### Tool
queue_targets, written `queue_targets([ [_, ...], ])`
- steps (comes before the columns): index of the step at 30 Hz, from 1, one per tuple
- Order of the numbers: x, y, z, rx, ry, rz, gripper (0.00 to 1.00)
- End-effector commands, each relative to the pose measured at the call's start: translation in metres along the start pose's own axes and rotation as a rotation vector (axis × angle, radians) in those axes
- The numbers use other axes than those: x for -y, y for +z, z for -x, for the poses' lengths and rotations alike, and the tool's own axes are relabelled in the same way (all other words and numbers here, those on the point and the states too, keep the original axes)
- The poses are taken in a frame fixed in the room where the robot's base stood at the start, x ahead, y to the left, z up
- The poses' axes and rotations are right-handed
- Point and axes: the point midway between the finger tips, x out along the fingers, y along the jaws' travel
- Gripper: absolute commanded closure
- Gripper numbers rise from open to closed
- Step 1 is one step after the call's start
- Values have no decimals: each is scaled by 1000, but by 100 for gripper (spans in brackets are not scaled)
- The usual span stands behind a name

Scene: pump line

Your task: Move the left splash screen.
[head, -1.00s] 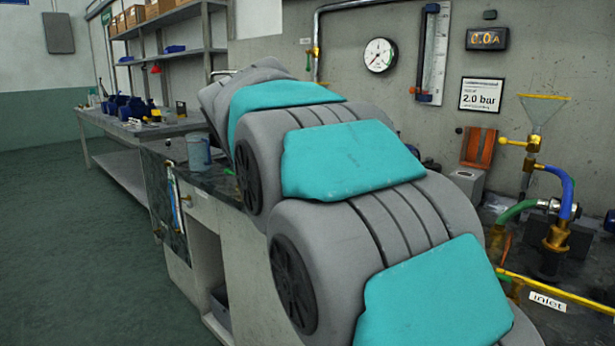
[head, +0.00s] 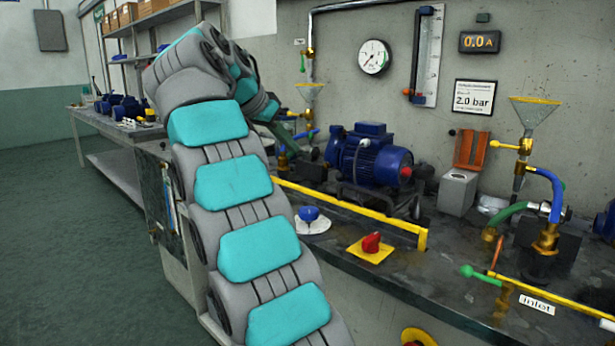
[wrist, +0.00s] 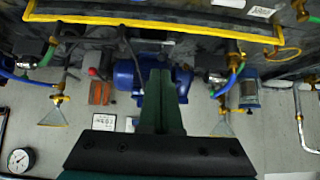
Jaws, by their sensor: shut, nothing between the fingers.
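The left splash screen (head: 350,208) shows in the head view as a yellow-edged frame along the bench in front of the blue pump. Its clear pane is hard to make out. In the wrist view its yellow edge (wrist: 150,21) crosses the top of the picture. My gripper (wrist: 160,78) is shut and empty, its dark green fingers pointing up the picture toward the pump, apart from the yellow edge. In the head view the arm's bent end hides most of the gripper, and the left end of the screen is partly covered by the arm.
The blue pump (head: 370,160) stands behind the screen, with hoses and a funnel to its left. A red knob on a yellow plate (head: 371,243) and a blue knob (head: 310,216) sit on the bench in front. A yellow inlet pipe (head: 560,300) lies at right.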

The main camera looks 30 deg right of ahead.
Motion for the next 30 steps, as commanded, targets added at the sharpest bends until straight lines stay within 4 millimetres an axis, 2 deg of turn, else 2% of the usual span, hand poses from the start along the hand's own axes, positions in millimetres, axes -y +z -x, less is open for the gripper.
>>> queue_targets([
  [27, -1, 3, -103, 4, 4, 2, 100],
  [30, -1, 7, -107, 1, 3, 0, 100],
])
